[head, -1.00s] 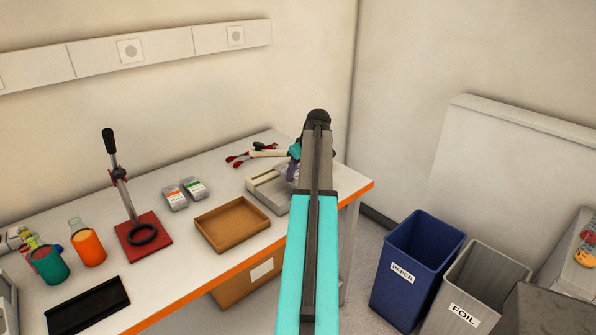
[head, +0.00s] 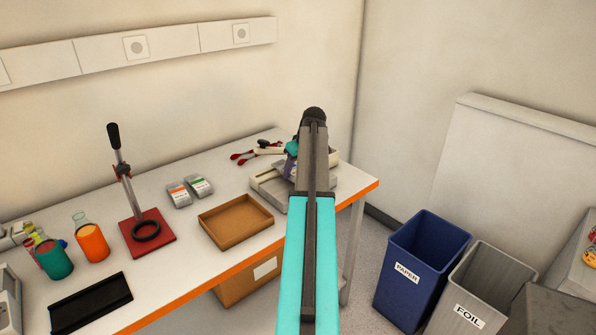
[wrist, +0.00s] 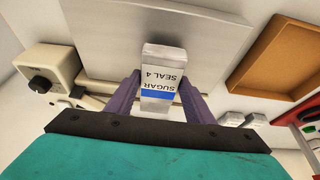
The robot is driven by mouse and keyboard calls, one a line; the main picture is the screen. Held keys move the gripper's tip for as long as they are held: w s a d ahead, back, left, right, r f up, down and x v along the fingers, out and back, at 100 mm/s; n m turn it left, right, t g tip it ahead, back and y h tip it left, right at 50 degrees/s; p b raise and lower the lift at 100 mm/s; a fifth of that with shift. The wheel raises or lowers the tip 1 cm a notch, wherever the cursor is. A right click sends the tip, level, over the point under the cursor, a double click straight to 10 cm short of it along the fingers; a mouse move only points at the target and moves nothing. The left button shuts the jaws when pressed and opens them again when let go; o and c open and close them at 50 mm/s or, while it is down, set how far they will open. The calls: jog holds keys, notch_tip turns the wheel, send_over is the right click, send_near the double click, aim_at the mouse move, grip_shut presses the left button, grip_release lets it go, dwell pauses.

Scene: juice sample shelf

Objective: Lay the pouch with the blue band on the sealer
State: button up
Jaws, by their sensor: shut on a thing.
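The pouch with the blue band (wrist: 160,78) is a pale packet reading "SUGAR SEAL 4". It shows in the wrist view between the two purple fingers of my gripper (wrist: 161,92), which is shut on it. The sealer (head: 270,187) is a pale device at the right end of the bench, partly hidden by my arm in the head view. In the wrist view, its knobbed housing (wrist: 47,82) is left of the pouch, and a pale flat surface lies behind the pouch. I cannot tell whether the pouch touches it. The pouch is hidden in the head view.
A brown tray (head: 236,238) sits left of the sealer. Two packets, orange-banded (head: 179,194) and green-banded (head: 200,186), lie behind it. A red-based stand (head: 147,238) is farther left. Red-handled pliers (head: 243,156) lie behind the sealer. Bins (head: 420,265) stand on the floor right.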

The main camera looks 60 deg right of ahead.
jog(key=shift+w+d+f, duration=0.1)
jog(key=shift+w+d, duration=0.05)
jog(key=shift+w, duration=0.3)
jog(key=shift+f+b, duration=0.3)
jog(key=shift+f, duration=0.35)
jog(key=o, duration=1.2)
jog(key=shift+s, duration=0.1)
jog(key=shift+b+v, duration=1.55)
jog(key=shift+v, duration=5.35)
